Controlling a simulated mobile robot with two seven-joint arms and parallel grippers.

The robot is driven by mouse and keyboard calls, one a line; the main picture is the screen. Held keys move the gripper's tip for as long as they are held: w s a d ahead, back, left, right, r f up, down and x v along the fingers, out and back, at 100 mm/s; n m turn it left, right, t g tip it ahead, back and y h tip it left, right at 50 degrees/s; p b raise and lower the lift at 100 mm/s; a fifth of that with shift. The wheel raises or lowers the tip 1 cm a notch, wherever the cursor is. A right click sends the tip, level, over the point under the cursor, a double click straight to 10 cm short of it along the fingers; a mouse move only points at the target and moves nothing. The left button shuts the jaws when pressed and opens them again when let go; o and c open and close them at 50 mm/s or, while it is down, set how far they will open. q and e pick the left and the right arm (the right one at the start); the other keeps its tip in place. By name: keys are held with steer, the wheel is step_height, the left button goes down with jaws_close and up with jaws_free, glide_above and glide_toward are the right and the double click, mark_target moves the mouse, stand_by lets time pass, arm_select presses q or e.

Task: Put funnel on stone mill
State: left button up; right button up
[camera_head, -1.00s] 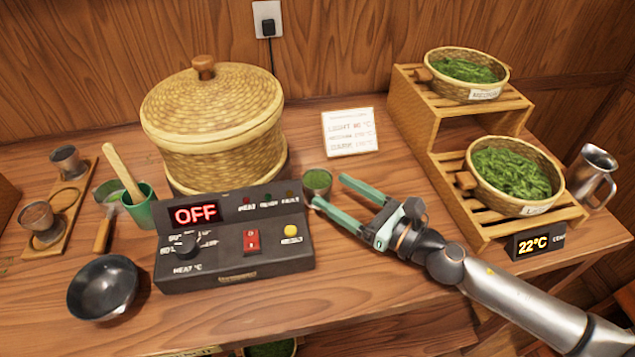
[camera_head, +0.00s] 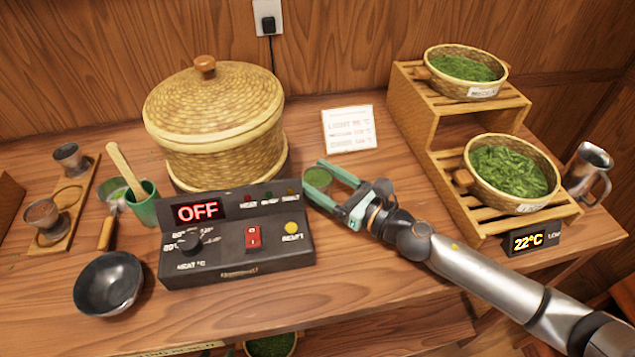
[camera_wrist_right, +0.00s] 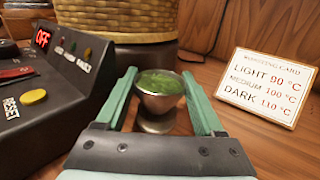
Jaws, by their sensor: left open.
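A small metal cup (camera_head: 318,181) holding green tea stands on the table just right of the control box; it also shows in the right wrist view (camera_wrist_right: 158,115), with a flared bowl and narrower base. My right gripper (camera_head: 315,177) is open, with one finger on each side of this cup. Two metal cup-shaped pieces, one at the front (camera_head: 43,217) and one at the back (camera_head: 70,158), sit on a wooden holder at the left; I cannot tell whether either is the funnel. I see no stone mill. My left gripper is out of view.
A lidded basket steamer (camera_head: 215,130) stands behind the control box (camera_head: 235,240), which reads OFF. A black bowl (camera_head: 108,284) is front left. A sign card (camera_head: 349,130) and a tiered rack (camera_head: 445,150) with tea baskets stand right.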

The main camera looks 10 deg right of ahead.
mark_target(319, 176)
steer(key=c, duration=0.5)
steer(key=shift+c, duration=0.9)
steer(key=shift+r, duration=0.35)
step_height(319, 176, up, 5)
steer(key=p, duration=0.3)
step_height(319, 176, up, 4)
steer(key=shift+f+p, duration=0.1)
steer(key=shift+p, duration=1.1)
steer(key=shift+r, duration=0.35)
steer(key=shift+s+a+r, duration=0.1)
steer(key=shift+s+a, duration=0.05)
steer(key=s+a+r+m+t+h+p, duration=0.1)
steer(key=s+a+r+m+h, duration=0.1)
steer(key=s+r, duration=0.15)
arm_select(q)
step_height(319, 176, up, 7)
steer(key=a+p, duration=0.1)
steer(key=shift+s+a+p, duration=0.15)
steer(key=shift+s+p, duration=0.15)
arm_select(e)
steer(key=s+d+f+m+t+h, duration=0.1)
steer(key=s+d+m+t+h, duration=0.1)
steer(key=s+d+m+h, duration=0.3)
steer(key=d+h, duration=0.3)
steer(key=d, duration=0.3)
steer(key=shift+s+d+f+t+h, duration=0.2)
steer(key=shift+s+d+t+h, duration=0.1)
steer(key=shift+d+h, duration=0.1)
